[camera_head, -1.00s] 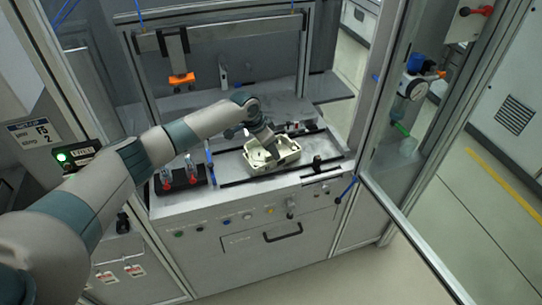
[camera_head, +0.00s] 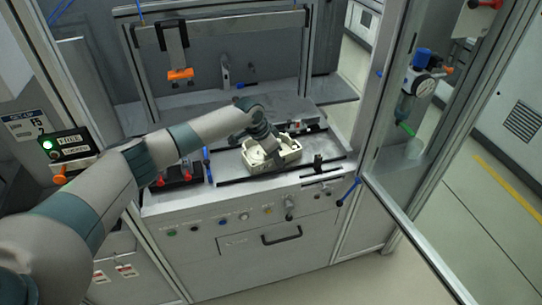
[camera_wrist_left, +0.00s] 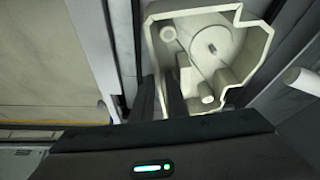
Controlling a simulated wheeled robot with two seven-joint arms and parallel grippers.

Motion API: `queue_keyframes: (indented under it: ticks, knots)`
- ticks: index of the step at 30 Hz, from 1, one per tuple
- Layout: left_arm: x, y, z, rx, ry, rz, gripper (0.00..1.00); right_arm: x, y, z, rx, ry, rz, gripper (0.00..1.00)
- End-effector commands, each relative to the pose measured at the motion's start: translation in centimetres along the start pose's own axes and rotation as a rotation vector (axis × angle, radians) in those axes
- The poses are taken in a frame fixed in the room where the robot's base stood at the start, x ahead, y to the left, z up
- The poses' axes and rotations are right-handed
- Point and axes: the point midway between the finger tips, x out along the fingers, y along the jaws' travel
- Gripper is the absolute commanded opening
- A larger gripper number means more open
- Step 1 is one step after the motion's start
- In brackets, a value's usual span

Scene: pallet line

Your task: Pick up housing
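The housing (camera_head: 287,157) is a cream, open-topped box on the work surface of the station in the head view. In the left wrist view the housing (camera_wrist_left: 245,62) fills the upper middle, its open side showing round bosses and a disc inside. My left gripper (camera_head: 264,147) reaches down at the housing's back-left part. In the left wrist view the dark fingers (camera_wrist_left: 160,98) stand on either side of the housing's near wall, one outside and one inside. The contact is too dark to tell whether they press on it. My right gripper is in neither view.
Dark rails run along the work surface in front of and behind the housing. A black holder with red parts (camera_head: 178,176) stands left of it. An orange-tipped hanging fixture (camera_head: 180,75) is at the back left. A framed glass door stands open on the right.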

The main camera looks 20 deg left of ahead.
Motion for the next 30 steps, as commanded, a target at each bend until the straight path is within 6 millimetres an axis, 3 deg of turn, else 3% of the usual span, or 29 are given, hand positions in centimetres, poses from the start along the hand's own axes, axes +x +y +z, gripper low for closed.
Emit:
queue_keyframes:
  ticks: [10,11,12,30]
  knots:
    - [0.0,0.0,0.0,0.0,0.0,0.0,0.13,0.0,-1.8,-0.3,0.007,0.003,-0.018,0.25]
    - [0.0,0.0,0.0,0.0,0.0,0.0,0.09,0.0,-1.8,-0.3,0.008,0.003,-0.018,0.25]
    - [0.0,0.0,0.0,0.0,0.0,0.0,0.0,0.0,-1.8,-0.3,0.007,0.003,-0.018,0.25]
    - [-0.9,-0.1,-0.5,0.001,0.003,-0.001,0.0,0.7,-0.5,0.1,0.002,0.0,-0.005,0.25]
